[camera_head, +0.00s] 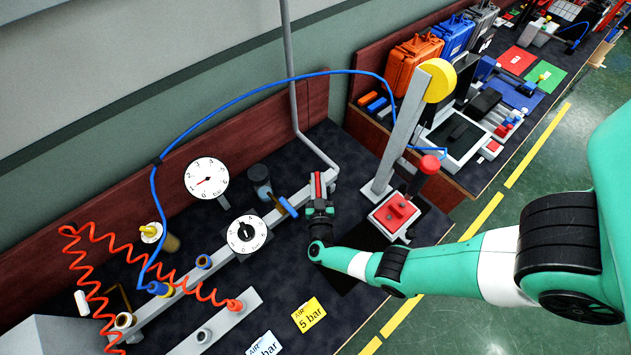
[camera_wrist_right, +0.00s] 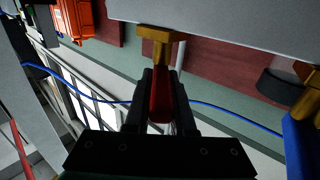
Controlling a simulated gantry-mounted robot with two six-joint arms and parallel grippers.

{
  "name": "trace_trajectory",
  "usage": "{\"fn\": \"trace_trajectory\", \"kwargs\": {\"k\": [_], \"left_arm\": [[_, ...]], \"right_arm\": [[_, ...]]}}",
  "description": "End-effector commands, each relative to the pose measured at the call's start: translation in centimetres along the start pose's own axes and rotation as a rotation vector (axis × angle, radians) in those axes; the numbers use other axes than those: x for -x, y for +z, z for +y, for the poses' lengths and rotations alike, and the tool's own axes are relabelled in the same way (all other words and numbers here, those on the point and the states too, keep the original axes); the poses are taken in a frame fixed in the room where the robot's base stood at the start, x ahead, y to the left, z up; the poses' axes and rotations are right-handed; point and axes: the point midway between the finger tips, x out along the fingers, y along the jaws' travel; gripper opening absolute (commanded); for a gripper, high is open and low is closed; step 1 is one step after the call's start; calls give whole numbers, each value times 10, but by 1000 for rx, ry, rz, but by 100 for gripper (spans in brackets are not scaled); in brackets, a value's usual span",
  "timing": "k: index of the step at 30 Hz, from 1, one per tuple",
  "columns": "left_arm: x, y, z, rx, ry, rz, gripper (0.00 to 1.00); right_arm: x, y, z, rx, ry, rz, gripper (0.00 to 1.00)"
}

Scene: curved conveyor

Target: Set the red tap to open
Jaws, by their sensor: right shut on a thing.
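The red tap (camera_head: 318,183) is near the right end of the grey pipe manifold (camera_head: 268,217). In the right wrist view its red lever (camera_wrist_right: 160,98) extends from a brass stem (camera_wrist_right: 158,40) and points away from the grey bar, roughly crosswise to it. My right gripper (camera_head: 319,190) is shut on the lever; its two dark fingers (camera_wrist_right: 160,90) lie on either side of it. The gripper hides part of the tap in the head view. My left gripper is not in view.
A blue-handled tap (camera_head: 288,207) is close on the left. Two dial gauges (camera_head: 207,179) (camera_head: 248,234) stand further left. A red emergency-type button box (camera_head: 396,213) and a grey post with a yellow top (camera_head: 438,80) stand right. A blue hose (camera_head: 270,84) arches behind.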

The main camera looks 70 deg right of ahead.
Motion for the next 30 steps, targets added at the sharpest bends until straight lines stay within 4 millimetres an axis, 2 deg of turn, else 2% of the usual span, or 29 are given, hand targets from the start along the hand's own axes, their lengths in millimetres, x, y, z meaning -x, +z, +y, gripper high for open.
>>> {"fn": "trace_trajectory", "kwargs": {"k": [3,4,9,17,20,23,30], "left_arm": [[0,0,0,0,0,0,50],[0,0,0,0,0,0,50],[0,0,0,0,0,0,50],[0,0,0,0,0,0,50],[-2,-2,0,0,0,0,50],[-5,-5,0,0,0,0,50],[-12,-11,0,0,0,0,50]], "right_arm": [[0,0,0,-1,0,-1,0],[0,0,0,-1,-1,-1,24],[0,0,0,-1,-1,-1,52],[0,0,0,-1,-1,-1,52],[6,0,-1,-1,-3,-1,52],[22,-2,-1,0,-6,-1,52],[79,-1,-2,0,-11,-1,52]]}}
